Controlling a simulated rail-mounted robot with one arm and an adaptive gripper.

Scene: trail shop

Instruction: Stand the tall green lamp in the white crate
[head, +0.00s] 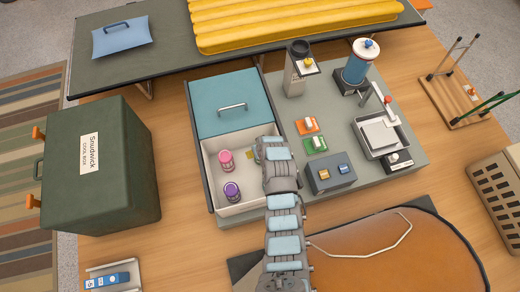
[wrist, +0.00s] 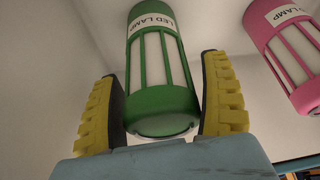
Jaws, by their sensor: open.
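The green lamp (wrist: 165,60), with a white core, green bars and a label reading LED LAMP, is between the two yellow ridged fingers of my gripper (wrist: 162,102) in the wrist view. The fingers are open, one on each side, with small gaps visible. In the head view my gripper (head: 258,152) is over the white-walled drawer (head: 238,210), and my arm hides the green lamp. A slotted off-white crate (head: 498,188) stands at the right edge; it is the only crate-like thing seen, and its inside is mostly out of frame.
A pink lamp (head: 226,160) and a purple lamp (head: 232,191) stand in the drawer; the pink lamp (wrist: 290,45) is close right in the wrist view. A grey board (head: 400,178) with devices and a wooden rack (head: 465,92) lie to the right. A green cool box (head: 100,170) stands left.

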